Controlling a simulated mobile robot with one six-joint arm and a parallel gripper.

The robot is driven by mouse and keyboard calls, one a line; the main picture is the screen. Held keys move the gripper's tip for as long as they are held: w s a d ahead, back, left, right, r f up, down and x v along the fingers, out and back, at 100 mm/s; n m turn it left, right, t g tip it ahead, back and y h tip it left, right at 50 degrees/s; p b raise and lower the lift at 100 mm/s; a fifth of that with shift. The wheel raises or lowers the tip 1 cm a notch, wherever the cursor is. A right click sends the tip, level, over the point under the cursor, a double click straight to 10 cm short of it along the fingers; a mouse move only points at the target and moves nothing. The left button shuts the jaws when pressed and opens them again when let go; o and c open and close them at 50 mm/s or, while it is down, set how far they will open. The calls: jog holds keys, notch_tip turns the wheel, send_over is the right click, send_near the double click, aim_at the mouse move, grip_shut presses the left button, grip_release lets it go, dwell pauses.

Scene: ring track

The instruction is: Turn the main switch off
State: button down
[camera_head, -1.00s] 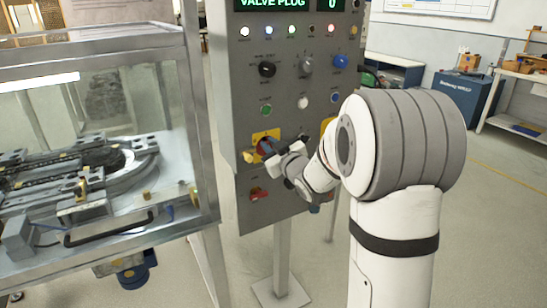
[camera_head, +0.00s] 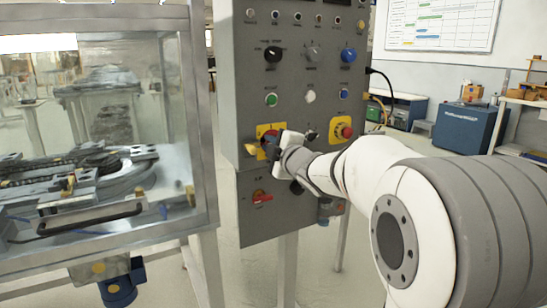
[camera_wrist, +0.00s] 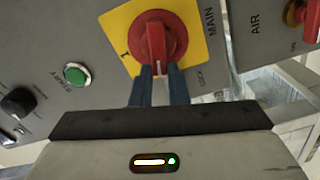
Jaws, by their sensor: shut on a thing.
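The main switch is a red rotary knob (camera_wrist: 160,38) on a yellow plate (camera_wrist: 190,20), with "MAIN" and "LOCK" lettered beside it and an "I" mark on the plate's left. In the wrist view the knob's grip bar points down toward my gripper (camera_wrist: 159,76), in line with the fingers. The gripper's two dark fingers are shut on the end of this bar. In the head view the yellow plate (camera_head: 262,129) sits low on the grey panel, and my gripper (camera_head: 273,146) covers most of the red knob.
A red emergency button (camera_head: 347,132) on yellow is right of my gripper. A red AIR knob (camera_head: 261,197) is below. A green START button (camera_wrist: 77,75) and black selector (camera_wrist: 18,102) are near. A glass-walled machine (camera_head: 100,130) stands left of the panel.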

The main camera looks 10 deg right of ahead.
jog(key=n+b, duration=0.1)
jog(key=f+n+b, duration=0.1)
jog(key=n+b, duration=0.1)
jog(key=shift+d, duration=0.1)
dwell(0.4)
jog(key=shift+r, duration=0.1)
jog(key=c, duration=1.8)
grip_release()
jog(key=shift+w, duration=0.1)
jog(key=o, duration=0.4)
jog(key=shift+n, duration=0.3)
